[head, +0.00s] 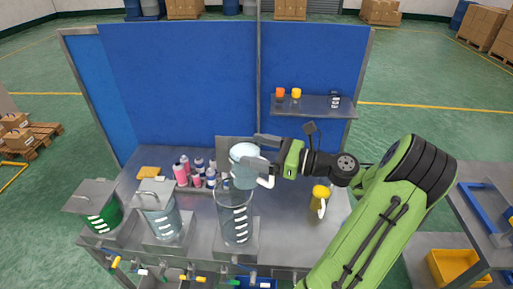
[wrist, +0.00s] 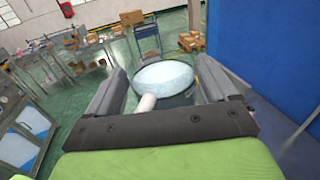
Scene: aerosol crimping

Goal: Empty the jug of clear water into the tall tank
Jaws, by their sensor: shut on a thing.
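The jug (head: 243,153) is pale and translucent, with a white handle at its right side in the head view. My gripper (head: 262,152) is shut on it, one finger on each side, and holds it above the tall tank (head: 233,212). The jug looks tilted, but whether water is flowing is too small to tell. In the wrist view the jug's round pale mouth (wrist: 166,74) shows between the fingers, with the handle toward me. The tall tank is a clear open cylinder with white level marks; its liquid level cannot be made out.
Left of the tall tank stand a lidded tank with pale liquid (head: 163,222) and one with green liquid (head: 103,220). Several bottles and cans (head: 184,172) stand behind. A yellow jug (head: 319,197) is at the right. A shelf (head: 312,105) hangs on the blue panel.

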